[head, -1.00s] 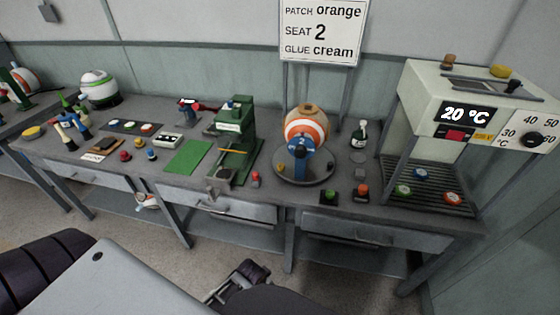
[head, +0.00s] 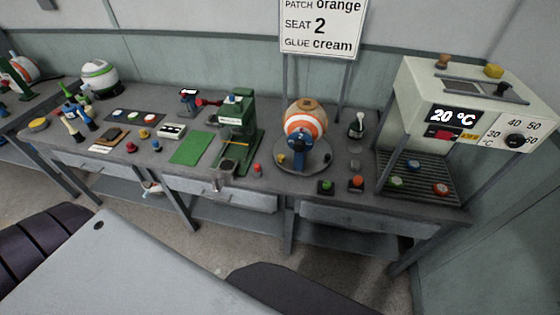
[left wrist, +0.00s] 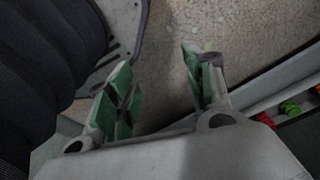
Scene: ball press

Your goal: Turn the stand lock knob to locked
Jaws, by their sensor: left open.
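The ball stand (head: 301,165) is on the bench, right of centre in the head view. It has a round grey base and a blue upright with a dark-centred blue part (head: 300,140) on its front. An orange, white and tan ball (head: 305,118) sits on it. Small yellow and dark pieces are on the base's left and right. Which piece is the lock knob, and its setting, is too small to tell. My left gripper (left wrist: 157,68) is open and empty over the floor in the left wrist view, away from the stand. My right gripper is not in view.
A green press (head: 236,125) stands left of the stand. Green (head: 325,187) and red (head: 356,182) buttons are at the bench's front edge. A heater with a rack (head: 425,178) stands at the right. A green mat (head: 191,148) lies left of the press.

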